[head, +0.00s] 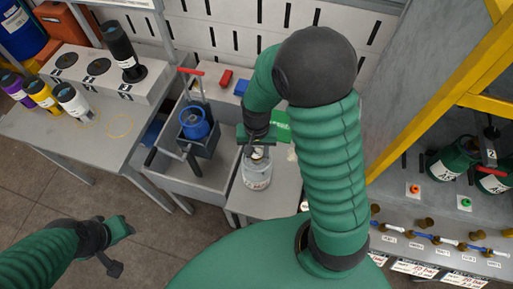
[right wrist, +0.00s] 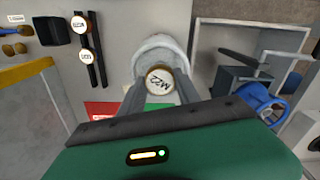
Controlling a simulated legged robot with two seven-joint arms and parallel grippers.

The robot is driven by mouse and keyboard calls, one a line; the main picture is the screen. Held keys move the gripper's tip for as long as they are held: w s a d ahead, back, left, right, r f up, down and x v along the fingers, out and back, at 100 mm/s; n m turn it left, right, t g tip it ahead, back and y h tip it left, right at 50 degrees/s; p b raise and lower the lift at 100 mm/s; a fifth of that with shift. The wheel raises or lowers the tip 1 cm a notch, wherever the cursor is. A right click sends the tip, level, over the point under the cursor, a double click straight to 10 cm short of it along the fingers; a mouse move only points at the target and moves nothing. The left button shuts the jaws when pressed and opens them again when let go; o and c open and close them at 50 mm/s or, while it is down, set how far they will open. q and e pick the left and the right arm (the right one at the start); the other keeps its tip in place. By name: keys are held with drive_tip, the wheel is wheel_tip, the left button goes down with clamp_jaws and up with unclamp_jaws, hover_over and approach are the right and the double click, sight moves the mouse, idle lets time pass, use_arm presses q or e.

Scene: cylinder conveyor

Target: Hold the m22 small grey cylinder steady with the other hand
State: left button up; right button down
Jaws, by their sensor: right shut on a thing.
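The m22 small grey cylinder (head: 257,176) stands upright on a light grey table top in the head view. In the right wrist view its round pale cap, marked M22 (right wrist: 160,80), sits between the fingers, with its grey shoulder (right wrist: 160,48) behind. My right gripper (head: 258,153) comes from above and is shut on the top of the cylinder. Its fingers also show in the right wrist view (right wrist: 160,92). My left gripper (head: 122,229) is over the floor at the lower left, away from the cylinder; its jaw opening cannot be made out.
A left table (head: 75,128) carries several small cylinders. A shelf (head: 440,205) with green cylinders and brass fittings stands at the right. Floor at lower left is clear.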

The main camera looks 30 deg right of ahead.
drive_tip(key=c, duration=0.8)
unclamp_jaws()
